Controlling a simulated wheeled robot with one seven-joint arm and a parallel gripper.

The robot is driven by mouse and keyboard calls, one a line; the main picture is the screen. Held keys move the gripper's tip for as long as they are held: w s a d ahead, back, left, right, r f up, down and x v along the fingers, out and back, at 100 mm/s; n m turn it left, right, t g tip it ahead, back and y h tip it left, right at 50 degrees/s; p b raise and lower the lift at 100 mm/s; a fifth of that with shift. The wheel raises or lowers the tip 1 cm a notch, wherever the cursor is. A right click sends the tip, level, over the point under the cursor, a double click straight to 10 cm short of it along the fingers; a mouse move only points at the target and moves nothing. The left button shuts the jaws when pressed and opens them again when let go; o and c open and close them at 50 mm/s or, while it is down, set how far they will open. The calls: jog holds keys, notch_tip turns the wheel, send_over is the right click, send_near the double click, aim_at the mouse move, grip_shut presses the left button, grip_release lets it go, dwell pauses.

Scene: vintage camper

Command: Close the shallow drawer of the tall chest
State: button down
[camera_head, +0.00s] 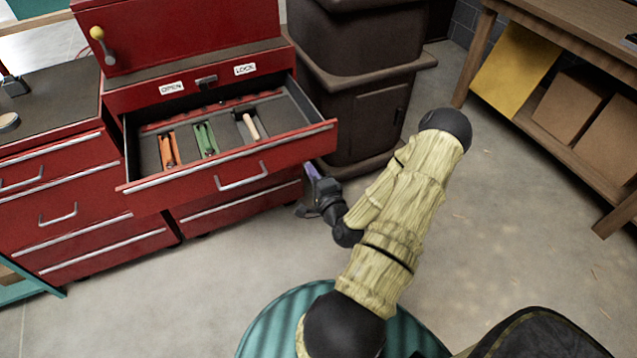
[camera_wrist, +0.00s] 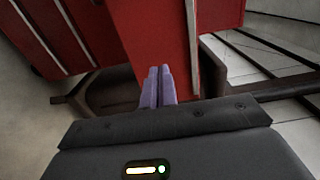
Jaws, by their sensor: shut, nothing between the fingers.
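The tall chest (camera_head: 165,88) is red, with OPEN and LOCK labels on its front. Its shallow drawer (camera_head: 195,178) is pulled well out and has a silver handle (camera_head: 242,178). Orange, green and wooden-handled tools lie inside. My gripper (camera_head: 311,172) is shut and empty, with purple fingers. In the head view it is just right of and below the drawer front's right end. In the wrist view the fingers (camera_wrist: 158,84) point at a red panel (camera_wrist: 152,35) with a silver strip to its right. I cannot tell whether they touch it.
A dark brown cabinet (camera_head: 366,112) stands right of the chest, behind my gripper. A lower red cabinet (camera_head: 60,165) adjoins at the left. A wooden workbench (camera_head: 560,125) with boxes is at the far right. The grey floor between is clear.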

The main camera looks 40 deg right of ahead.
aim_at(298, 150)
jog(key=x, duration=0.6)
jog(key=shift+w+p, duration=0.3)
jog(key=shift+w+d, duration=0.1)
